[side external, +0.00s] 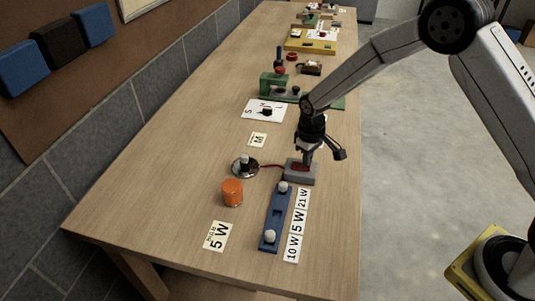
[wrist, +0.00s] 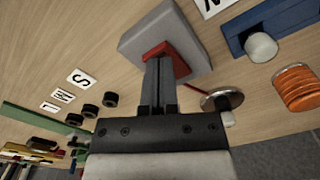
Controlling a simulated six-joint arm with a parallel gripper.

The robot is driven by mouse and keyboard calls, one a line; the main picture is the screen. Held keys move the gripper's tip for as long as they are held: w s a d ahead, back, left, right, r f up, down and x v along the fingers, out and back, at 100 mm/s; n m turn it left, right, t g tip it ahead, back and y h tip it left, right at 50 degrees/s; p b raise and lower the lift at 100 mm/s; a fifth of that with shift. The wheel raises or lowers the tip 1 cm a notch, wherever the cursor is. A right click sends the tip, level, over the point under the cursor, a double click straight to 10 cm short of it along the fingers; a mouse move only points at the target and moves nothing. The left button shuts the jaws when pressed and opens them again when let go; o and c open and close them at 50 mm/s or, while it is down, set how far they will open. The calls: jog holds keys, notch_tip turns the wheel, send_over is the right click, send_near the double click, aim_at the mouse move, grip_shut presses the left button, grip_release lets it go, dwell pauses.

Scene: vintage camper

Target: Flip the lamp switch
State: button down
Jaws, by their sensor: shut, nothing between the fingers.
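The lamp switch is a grey box (side external: 301,176) with a red rocker, on the wooden table; it also shows in the wrist view (wrist: 150,25). The red rocker (wrist: 181,65) is partly hidden behind my fingers. My gripper (side external: 307,162) points down over the switch with its fingers shut together and empty. In the wrist view my fingertips (wrist: 160,62) overlap the rocker and look in contact or very close; I cannot tell if they press it. The lamp, a round metal base (side external: 244,170) with a bulb, stands left of the switch, joined by a red wire.
A blue holder (side external: 273,222) with white bulbs and an orange cylinder (side external: 232,193) stand nearer the camera. Printed labels lie around, including one marked 5 W (side external: 215,236). A green fixture (side external: 275,84) and other devices stand farther along. The table's left side is clear.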

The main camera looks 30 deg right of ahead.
aim_at(310, 167)
jog(key=shift+f, duration=0.3)
jog(key=shift+r, duration=3.55)
jog(key=shift+s+d+r, duration=0.2)
jog(key=shift+s+r, duration=0.1)
jog(key=shift+s, duration=0.15)
jog(key=s+d+r+m+t, duration=0.1)
jog(key=s+d+r, duration=0.1)
jog(key=s, duration=0.8)
jog(key=s+d+r+m+t, duration=0.1)
jog(key=s+d+r+m, duration=0.1)
jog(key=s, duration=0.7)
jog(key=shift+s+d+r+t, duration=0.2)
jog(key=shift+s+d+t, duration=0.1)
jog(key=shift+s+d, duration=0.15)
